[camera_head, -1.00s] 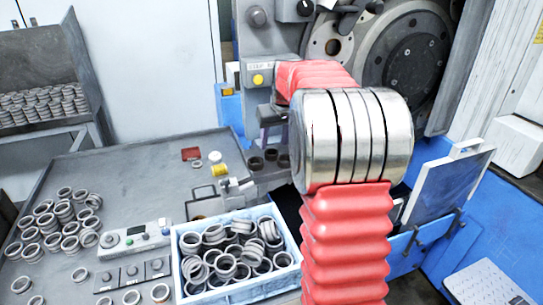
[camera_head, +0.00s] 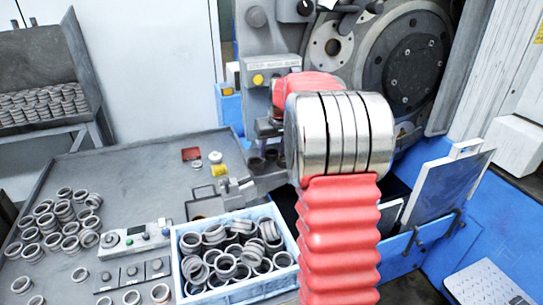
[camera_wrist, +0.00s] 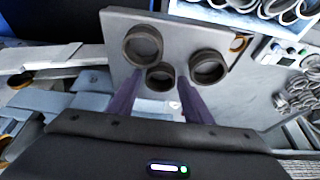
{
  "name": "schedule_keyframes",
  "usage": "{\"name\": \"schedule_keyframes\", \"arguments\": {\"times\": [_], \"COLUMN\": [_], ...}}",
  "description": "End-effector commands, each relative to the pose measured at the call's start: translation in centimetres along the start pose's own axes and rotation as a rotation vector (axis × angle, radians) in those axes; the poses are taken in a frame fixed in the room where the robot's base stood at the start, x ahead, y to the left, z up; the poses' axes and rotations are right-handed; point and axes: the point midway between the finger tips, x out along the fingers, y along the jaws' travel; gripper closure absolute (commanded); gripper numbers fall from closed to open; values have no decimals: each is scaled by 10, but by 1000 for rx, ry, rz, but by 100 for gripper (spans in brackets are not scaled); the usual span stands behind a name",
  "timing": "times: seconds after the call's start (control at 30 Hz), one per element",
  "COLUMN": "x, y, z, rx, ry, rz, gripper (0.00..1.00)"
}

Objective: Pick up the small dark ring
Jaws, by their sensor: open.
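Three dark rings lie close together on a grey surface in the wrist view. The small dark ring (camera_wrist: 160,76) is in the middle, with a larger dark ring (camera_wrist: 143,45) at its upper left and another dark ring (camera_wrist: 208,67) at its right. My gripper (camera_wrist: 160,79) is open, its two purple fingers pointing toward the rings, with the small ring framed between the tips. I cannot tell whether the fingers reach down around it. In the head view, dark rings (camera_head: 256,163) show beside my red arm, which hides most of the gripper.
A blue-white crate (camera_head: 187,291) full of rings stands at the front, with loose rings (camera_head: 62,225) in heaps at the left. A control box (camera_head: 135,238), a yellow piece (camera_head: 219,170) and the grinder (camera_head: 410,60) are nearby.

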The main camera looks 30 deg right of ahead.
Motion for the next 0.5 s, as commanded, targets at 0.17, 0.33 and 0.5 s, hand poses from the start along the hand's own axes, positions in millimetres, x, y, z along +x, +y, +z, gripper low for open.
{"name": "schedule_keyframes", "arguments": {"times": [0.17,0.33,0.5], "x": [0,0,0], "y": [0,0,0], "z": [0,0,0], "rx": [0,0,0], "ry": [0,0,0], "rz": [0,0,0], "gripper": [54,63,75]}}
